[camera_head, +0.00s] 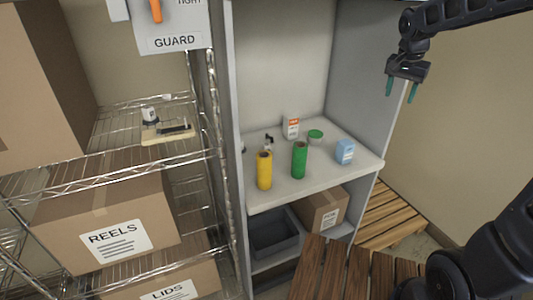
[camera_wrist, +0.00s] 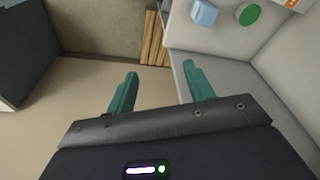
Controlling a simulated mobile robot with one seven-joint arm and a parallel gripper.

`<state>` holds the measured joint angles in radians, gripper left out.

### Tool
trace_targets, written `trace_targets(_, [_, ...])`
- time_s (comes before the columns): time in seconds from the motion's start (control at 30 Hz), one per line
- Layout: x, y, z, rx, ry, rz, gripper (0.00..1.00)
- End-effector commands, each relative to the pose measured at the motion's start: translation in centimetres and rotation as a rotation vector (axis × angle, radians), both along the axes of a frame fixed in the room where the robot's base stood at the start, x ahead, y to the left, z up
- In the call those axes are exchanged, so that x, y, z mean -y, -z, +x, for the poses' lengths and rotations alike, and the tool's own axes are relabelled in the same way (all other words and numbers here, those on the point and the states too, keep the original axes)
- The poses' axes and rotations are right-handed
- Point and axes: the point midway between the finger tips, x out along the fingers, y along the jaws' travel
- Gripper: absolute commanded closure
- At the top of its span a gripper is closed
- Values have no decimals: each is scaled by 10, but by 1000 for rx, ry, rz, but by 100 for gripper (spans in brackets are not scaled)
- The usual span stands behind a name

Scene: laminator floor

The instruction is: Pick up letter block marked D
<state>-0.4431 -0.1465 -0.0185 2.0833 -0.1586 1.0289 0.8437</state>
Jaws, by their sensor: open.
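A light blue block (camera_head: 345,151) stands at the right of the white shelf (camera_head: 285,192) in the grey cabinet. It has a small mark on its front that is too small to read, so I cannot tell whether it is the letter D. It also shows near the top of the wrist view as a blue block (camera_wrist: 204,13). My gripper (camera_head: 400,92) is open and empty, with teal fingers pointing down, up and to the right of the block and apart from it. In the wrist view my gripper (camera_wrist: 160,78) has nothing between its fingers.
A green cylinder (camera_head: 299,161), a yellow cylinder (camera_head: 264,171), a green round lid (camera_head: 315,134) and a white-and-orange carton (camera_head: 291,128) share the shelf. The cabinet's right wall (camera_head: 365,75) stands beside my gripper. A wire rack (camera_head: 130,168) with boxes is at left.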

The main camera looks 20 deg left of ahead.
Motion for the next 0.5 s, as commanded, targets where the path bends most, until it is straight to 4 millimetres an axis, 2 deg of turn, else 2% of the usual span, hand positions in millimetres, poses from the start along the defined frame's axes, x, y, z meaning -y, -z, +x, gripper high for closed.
trace_targets(0.03, [-17, 5, 10, -8, 10, -4, 47])
trace_targets(0.2, [-70, 19, 37, -20, 72, -19, 47])
trace_targets(0.5, [-176, 59, 68, -19, 181, -51, 47])
